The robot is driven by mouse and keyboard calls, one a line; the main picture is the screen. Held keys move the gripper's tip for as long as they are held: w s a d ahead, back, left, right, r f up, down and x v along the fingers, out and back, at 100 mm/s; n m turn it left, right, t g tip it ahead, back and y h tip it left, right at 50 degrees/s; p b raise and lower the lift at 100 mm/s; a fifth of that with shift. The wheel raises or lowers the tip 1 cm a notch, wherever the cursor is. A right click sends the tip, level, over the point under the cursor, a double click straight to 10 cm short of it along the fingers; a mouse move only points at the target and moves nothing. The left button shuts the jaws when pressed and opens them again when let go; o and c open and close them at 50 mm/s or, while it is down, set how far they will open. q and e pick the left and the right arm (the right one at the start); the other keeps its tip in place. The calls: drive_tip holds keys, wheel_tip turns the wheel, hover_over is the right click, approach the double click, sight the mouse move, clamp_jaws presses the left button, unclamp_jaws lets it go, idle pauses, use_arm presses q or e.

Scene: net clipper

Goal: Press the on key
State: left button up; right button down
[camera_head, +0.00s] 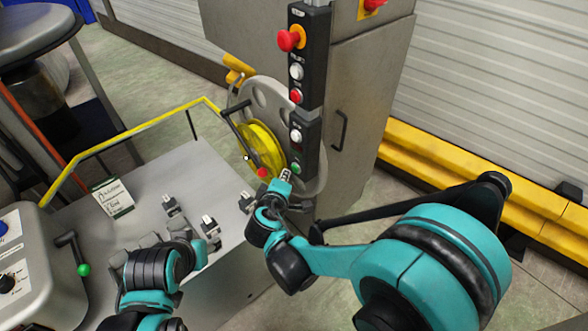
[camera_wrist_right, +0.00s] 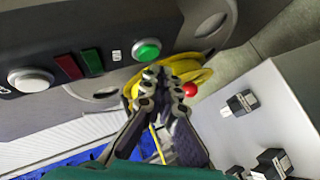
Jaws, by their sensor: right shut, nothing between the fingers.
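The black control panel (camera_head: 305,85) stands upright on the grey machine, with a column of buttons. A green round button (camera_head: 295,168) sits at its lower end; I take it as the on key, though its label is too small to read. In the right wrist view the green button (camera_wrist_right: 147,50) shows just beyond the fingertips. My right gripper (camera_head: 286,175) is shut and empty, with its tips just below the button; I cannot tell whether they touch it. In the wrist view its tips (camera_wrist_right: 165,82) are close together. My left gripper (camera_head: 190,214) is open and empty above the grey table.
A red mushroom button (camera_head: 291,39), white buttons and a red button sit higher on the panel. A yellow reel (camera_head: 262,150) with a red-knobbed crank (camera_head: 262,172) stands close left of the panel.

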drive_tip(key=shift+w+d, duration=0.1)
drive_tip(key=shift+w+d, duration=0.15)
drive_tip(key=shift+d, duration=0.1)
drive_tip(key=shift+w+d, duration=0.25)
drive_tip(key=shift+d, duration=0.1)
idle(0.9)
idle(0.3)
drive_tip(key=shift+s+a, duration=0.5)
drive_tip(key=shift+a, duration=0.15)
drive_tip(key=s+a, duration=0.1)
drive_tip(key=a, duration=0.1)
drive_tip(key=s+a, duration=0.2)
drive_tip(key=shift+b, duration=0.3)
idle(0.7)
